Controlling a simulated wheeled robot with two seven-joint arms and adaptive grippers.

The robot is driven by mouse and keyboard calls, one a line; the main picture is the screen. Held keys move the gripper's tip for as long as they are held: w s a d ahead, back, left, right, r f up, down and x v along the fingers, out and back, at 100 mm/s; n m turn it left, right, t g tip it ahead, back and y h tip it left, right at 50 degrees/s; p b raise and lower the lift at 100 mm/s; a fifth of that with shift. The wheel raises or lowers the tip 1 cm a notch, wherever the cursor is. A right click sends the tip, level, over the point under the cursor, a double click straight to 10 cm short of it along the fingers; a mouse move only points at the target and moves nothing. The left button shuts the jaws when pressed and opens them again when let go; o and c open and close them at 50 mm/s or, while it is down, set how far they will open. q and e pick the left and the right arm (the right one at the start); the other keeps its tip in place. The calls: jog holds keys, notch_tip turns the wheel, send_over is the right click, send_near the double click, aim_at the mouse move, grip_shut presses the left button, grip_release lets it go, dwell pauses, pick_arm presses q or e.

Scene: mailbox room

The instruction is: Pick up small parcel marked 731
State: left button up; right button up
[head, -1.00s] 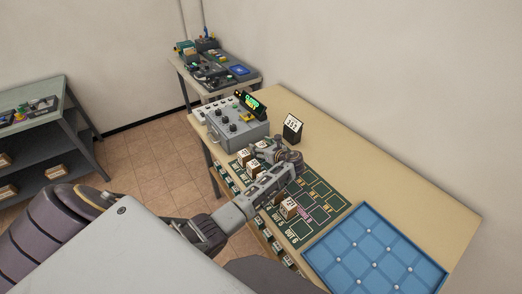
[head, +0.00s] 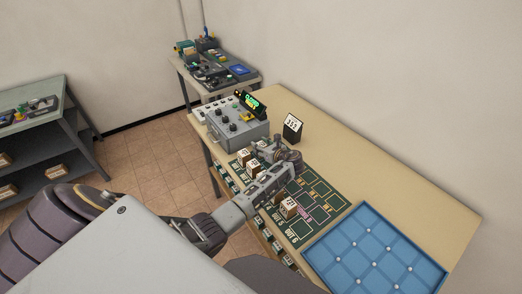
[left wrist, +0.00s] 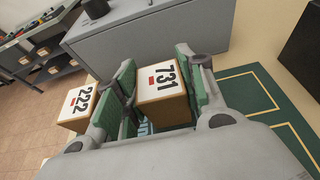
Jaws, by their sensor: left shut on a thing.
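The small parcel marked 731 (left wrist: 162,82) is a brown box with a white label, seen in the left wrist view between the two green-padded fingers of my left gripper (left wrist: 163,88). My left gripper is shut on it. In the head view the left gripper (head: 272,150) is over the dark green mat (head: 318,200), by the grey console; the arm and hand mostly hide the held parcel there. I cannot tell whether it is lifted off the mat. My right gripper is not in view.
A parcel marked 2222 (left wrist: 77,106) stands just left of the gripper. Another parcel (head: 288,207) is on the mat. The grey console (head: 236,122) is behind, a black numbered sign (head: 292,128) beside it. A blue tray (head: 345,270) is at the right front.

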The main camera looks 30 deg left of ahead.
aim_at(261, 144)
pick_arm(q)
jog(key=shift+r, duration=0.1)
jog(key=shift+r, duration=4.95)
